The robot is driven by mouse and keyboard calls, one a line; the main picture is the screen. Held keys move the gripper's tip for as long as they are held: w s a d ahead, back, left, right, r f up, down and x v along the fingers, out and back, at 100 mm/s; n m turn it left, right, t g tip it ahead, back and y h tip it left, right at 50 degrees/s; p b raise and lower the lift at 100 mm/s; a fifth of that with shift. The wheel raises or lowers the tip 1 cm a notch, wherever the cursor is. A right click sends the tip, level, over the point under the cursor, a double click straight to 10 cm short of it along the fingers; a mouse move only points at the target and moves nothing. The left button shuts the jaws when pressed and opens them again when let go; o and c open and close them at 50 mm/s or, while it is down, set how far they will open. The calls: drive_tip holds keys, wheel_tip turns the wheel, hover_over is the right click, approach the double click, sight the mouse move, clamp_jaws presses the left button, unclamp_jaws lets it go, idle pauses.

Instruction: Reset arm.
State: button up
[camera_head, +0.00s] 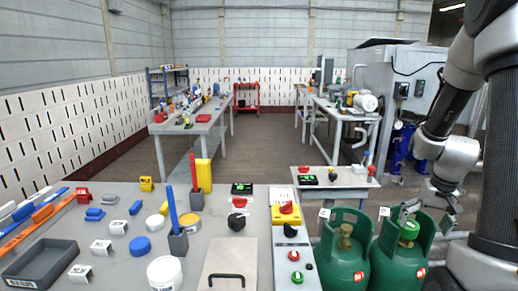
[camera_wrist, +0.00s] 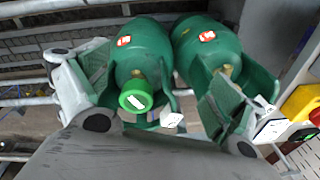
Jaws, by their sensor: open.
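Two green gas cylinders stand side by side at the right of the head view. The left cylinder (camera_head: 340,268) has a bare brass valve. The right cylinder (camera_head: 392,272) has a green cap (camera_head: 410,230) on its valve. In the wrist view the capped cylinder (camera_wrist: 143,45) is at the left and the bare-valve cylinder (camera_wrist: 205,45) at the right. My gripper (camera_head: 428,206) hangs just above and behind the capped cylinder in the head view. In the wrist view my gripper (camera_wrist: 158,88) is open, its fingers spread wide with nothing held between them.
A grey worktable (camera_head: 130,200) with a tray, blocks and tubs fills the front left. A control panel with red and green knobs (camera_head: 294,256) stands left of the cylinders. A small table (camera_head: 335,178) is behind them. Metal rails (camera_wrist: 25,100) run near the fingers.

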drive_tip(key=s+a+r+n+t, duration=0.1)
drive_tip(key=s+a+r+n, duration=0.1)
drive_tip(key=s+a+r, duration=0.5)
drive_tip(key=s+a+r+n+t, duration=0.2)
drive_tip(key=s+a+r, duration=0.6)
drive_tip(key=r, duration=0.6)
drive_tip(key=shift+s+n, duration=0.3)
drive_tip(key=shift+s, duration=0.3)
